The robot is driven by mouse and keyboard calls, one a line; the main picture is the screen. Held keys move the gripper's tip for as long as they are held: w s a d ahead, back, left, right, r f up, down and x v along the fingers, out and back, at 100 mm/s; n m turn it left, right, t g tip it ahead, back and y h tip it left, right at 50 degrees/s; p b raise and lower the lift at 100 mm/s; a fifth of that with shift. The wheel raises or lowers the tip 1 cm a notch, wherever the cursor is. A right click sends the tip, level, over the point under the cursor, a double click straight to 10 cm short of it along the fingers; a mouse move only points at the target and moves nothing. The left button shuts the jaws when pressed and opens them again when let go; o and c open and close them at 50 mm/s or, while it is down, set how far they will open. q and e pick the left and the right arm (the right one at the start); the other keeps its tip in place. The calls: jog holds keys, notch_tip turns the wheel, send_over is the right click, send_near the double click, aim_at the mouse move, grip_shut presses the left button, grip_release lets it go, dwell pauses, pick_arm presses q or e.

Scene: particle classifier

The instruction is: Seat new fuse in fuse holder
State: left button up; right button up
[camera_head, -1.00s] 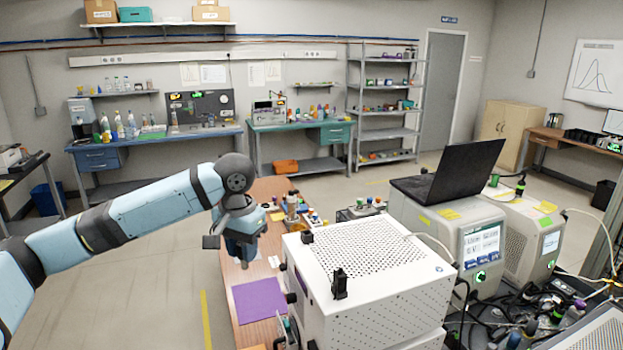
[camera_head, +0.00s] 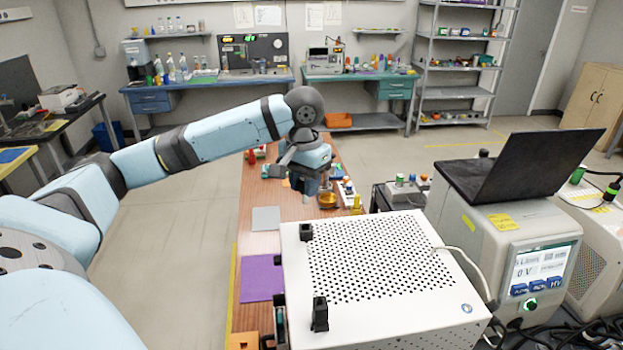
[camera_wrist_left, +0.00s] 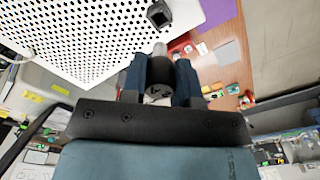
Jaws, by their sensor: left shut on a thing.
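My left gripper (camera_head: 310,188) is over the wooden table, beyond the far left corner of the white perforated box. In the left wrist view its two fingers (camera_wrist_left: 160,84) are shut on a black cylindrical piece (camera_wrist_left: 158,73). I cannot tell whether this tip is the fuse. The white box (camera_head: 300,262) stands on the right side of the table and also fills the upper left of the left wrist view (camera_wrist_left: 90,35). I cannot make out a fuse holder. My right gripper is not in view.
The wooden table (camera_head: 262,190) holds a purple mat (camera_head: 262,278), a grey square (camera_head: 266,219) and a yellow-orange round dish (camera_head: 327,200). A large instrument with a laptop (camera_head: 520,165) stands to the right. Open floor (camera_head: 180,260) lies left of the table.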

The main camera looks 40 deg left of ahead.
aim_at(305, 203)
pick_arm(q)
jog(key=shift+s, duration=0.15)
jog(key=shift+w+f, duration=0.2)
jog(key=shift+f, duration=2.75)
jog(key=shift+f, duration=2)
jog(key=o, duration=1)
